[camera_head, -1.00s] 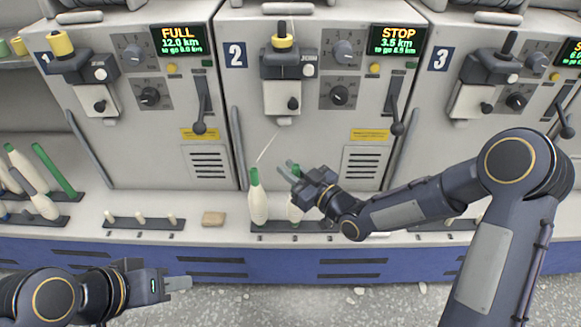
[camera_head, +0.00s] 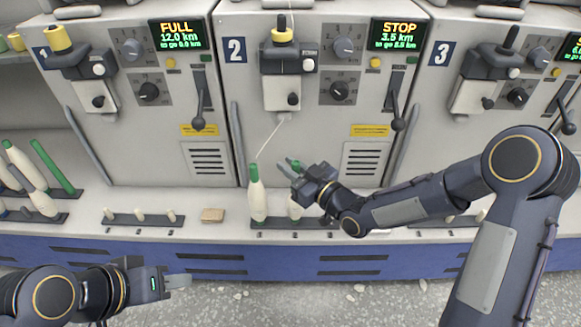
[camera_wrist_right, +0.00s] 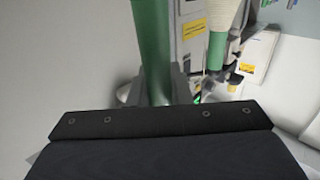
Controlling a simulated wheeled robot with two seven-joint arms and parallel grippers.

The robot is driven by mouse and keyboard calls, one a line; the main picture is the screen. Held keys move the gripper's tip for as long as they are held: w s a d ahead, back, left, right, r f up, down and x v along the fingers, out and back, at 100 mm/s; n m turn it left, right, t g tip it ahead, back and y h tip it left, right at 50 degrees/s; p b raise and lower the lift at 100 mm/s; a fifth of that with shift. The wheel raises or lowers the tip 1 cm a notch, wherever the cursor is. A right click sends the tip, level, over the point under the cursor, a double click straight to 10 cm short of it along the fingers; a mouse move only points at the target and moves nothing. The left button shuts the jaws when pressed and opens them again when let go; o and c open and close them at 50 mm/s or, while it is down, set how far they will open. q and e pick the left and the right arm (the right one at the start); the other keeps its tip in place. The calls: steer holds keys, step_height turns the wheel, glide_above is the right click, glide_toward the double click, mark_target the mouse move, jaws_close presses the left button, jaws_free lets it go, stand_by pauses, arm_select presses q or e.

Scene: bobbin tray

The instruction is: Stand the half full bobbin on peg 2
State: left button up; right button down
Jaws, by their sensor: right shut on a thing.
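My right gripper (camera_head: 290,167) is over the rack in front of machine 2. In the right wrist view its jaws are shut on a green bobbin tube (camera_wrist_right: 152,50). I cannot tell how full the held bobbin is. A white bobbin with a green tip (camera_head: 258,200) stands upright to its left, with a thread running up to the machine. My left gripper (camera_head: 180,282) is low at the left, its jaw gap unclear.
A rack with several short pale pegs (camera_head: 140,217) and a tan block (camera_head: 213,215) lie left of the bobbins on the ledge. More bobbins (camera_head: 35,190) stand in a rack at far left. Machine 2 (camera_head: 220,110) rises behind.

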steer(key=shift+b, duration=0.35)
stand_by(0.6)
steer(key=shift+f+b, duration=0.6)
steer(key=shift+b, duration=0.05)
steer(key=c, duration=1.6)
jaws_free()
steer(key=shift+d, duration=0.1)
steer(key=v, duration=1.1)
steer(key=shift+b, duration=0.45)
steer(key=shift+r, duration=0.1)
